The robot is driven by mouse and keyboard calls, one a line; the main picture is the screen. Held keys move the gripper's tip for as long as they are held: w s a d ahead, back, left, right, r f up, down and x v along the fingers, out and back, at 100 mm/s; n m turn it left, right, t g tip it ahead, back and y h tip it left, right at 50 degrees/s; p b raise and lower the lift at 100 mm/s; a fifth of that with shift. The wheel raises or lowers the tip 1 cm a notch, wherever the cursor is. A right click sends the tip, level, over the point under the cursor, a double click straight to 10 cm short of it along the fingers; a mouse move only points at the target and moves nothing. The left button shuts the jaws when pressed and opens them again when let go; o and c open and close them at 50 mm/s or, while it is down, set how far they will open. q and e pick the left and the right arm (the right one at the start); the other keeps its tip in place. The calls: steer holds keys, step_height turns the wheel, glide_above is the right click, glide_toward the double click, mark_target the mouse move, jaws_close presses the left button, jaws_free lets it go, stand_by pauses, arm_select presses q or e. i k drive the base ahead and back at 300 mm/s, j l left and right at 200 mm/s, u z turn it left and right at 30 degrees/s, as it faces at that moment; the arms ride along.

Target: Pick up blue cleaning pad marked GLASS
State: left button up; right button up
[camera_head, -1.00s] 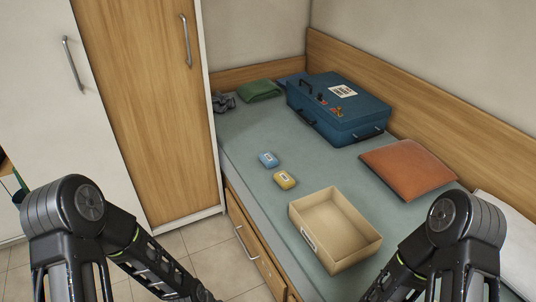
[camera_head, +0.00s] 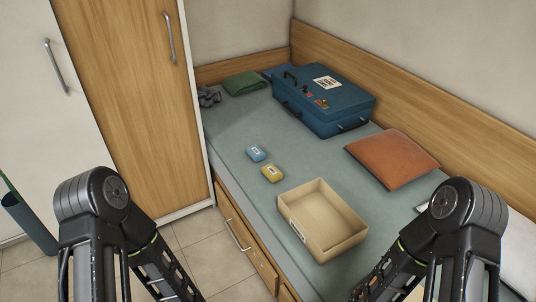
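A small blue pad (camera_head: 256,153) with a white label lies on the green-grey bed top (camera_head: 240,128), near its front edge. The label's lettering is too small to read. A yellow pad (camera_head: 272,173) of like size lies just in front of it, with a small gap. My two arms show at the lower left and lower right, but both grippers are below the picture, so I cannot see whether they hold anything. No arm is near the pads.
An open beige box (camera_head: 347,237) stands right of the pads. A blue case (camera_head: 345,113), an orange cushion (camera_head: 392,159) and a folded green cloth (camera_head: 245,83) lie farther back. Drawers (camera_head: 236,236) are below the bed edge. A wooden cupboard (camera_head: 128,100) stands at the left.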

mark_target(256, 152)
steer(key=j+z, duration=0.1)
steer(key=z, duration=0.25)
steer(key=i+j+z, duration=0.1)
steer(key=z, duration=0.65)
steer(key=j+z, duration=0.35)
steer(key=j, duration=0.3)
steer(key=j+z, duration=0.3)
steer(key=j, duration=0.35)
steer(key=k+j+z, duration=0.1)
steer(key=j+z, duration=0.25)
steer(key=j, duration=0.25)
steer(key=k+j, duration=0.1)
steer(key=j, duration=0.3)
steer(key=k+j, duration=0.1)
steer(key=j, duration=0.3)
steer(key=k+j, duration=0.1)
steer(key=j, duration=0.25)
